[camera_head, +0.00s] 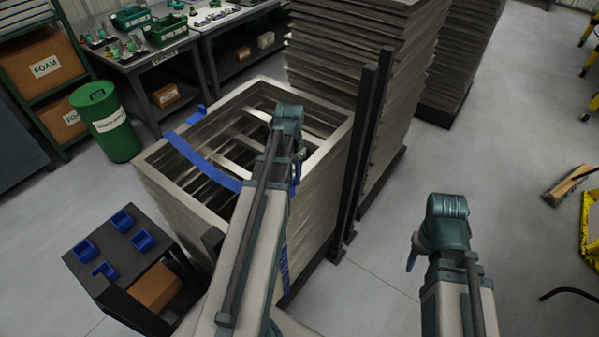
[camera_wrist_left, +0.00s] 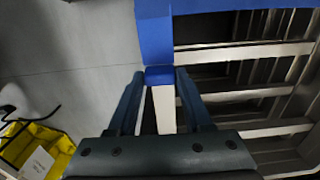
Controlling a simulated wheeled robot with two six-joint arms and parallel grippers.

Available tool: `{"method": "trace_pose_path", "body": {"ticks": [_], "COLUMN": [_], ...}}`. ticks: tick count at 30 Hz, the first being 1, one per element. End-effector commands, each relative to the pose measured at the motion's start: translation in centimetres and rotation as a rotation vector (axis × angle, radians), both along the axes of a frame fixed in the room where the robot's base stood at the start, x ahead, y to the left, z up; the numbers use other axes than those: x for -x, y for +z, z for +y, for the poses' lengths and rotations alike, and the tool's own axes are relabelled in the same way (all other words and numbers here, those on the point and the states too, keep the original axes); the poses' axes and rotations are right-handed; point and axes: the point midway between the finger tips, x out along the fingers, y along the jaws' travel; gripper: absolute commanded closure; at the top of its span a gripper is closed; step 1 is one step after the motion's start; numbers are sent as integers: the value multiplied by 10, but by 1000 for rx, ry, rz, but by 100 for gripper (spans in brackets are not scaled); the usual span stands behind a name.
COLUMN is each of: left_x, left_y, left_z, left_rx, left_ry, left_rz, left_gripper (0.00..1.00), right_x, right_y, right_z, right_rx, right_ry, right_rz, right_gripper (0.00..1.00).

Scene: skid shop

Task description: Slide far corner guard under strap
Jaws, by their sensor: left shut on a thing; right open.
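A blue piece (camera_head: 196,115) sits at the stack's far left edge. My left gripper (camera_head: 297,172) is over the stack's right edge, its fingers mostly hidden by my arm in the head view. In the left wrist view it is shut on a blue corner guard (camera_wrist_left: 158,75), close to the strap (camera_wrist_left: 220,6); whether the guard is under the strap is unclear. My right gripper (camera_head: 412,258) is open and empty, right of the stack.
A dark stand (camera_head: 78,262) at lower left holds several blue corner guards (camera_head: 122,221). Dark upright posts (camera_head: 362,140) and a taller stack (camera_head: 350,45) stand behind right. A green bin (camera_head: 105,120) is at left.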

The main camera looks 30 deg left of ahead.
Motion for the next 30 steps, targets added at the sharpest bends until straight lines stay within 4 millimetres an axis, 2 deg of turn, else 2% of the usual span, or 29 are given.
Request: {"method": "trace_pose_path", "body": {"ticks": [5, 21, 30], "left_x": [4, 38, 40], "left_y": [0, 0, 0], "left_z": [0, 3, 3], "left_rx": [0, 0, 0], "left_ry": [1, 1, 1], "left_rz": [0, 1, 1], "left_gripper": [90, 90, 90], "right_x": [0, 0, 0], "right_y": [0, 0, 0], "right_z": [0, 0, 0], "right_rx": [0, 0, 0], "right_ry": [0, 0, 0], "right_rz": [0, 0, 0], "right_gripper": [50, 50, 50]}}
